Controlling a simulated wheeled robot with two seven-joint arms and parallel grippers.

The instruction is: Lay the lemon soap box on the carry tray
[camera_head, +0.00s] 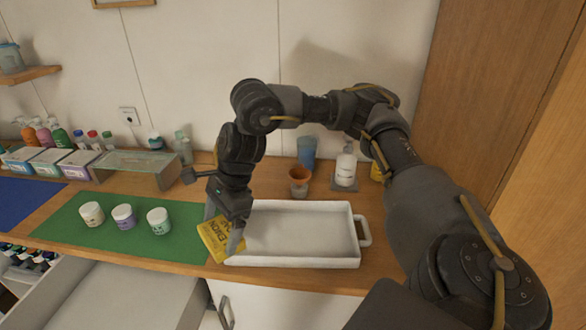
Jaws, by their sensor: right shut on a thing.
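The lemon soap box (211,241) is yellow with dark lettering. It is at the left end of the white carry tray (312,262), tilted, and its right part is at or over the tray's left rim. My right gripper (226,232) points down and is shut on the box, with a finger across its face. I cannot tell whether the box touches the tray or the counter. The tray is empty and has a handle at its right end. My left gripper is not in view.
Three small jars (124,217) stand on a green mat (75,230) left of the box. A terracotta cup (299,182), a blue tumbler (307,152) and a white pump bottle (346,167) stand behind the tray. A glass-topped riser (135,165) is further left.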

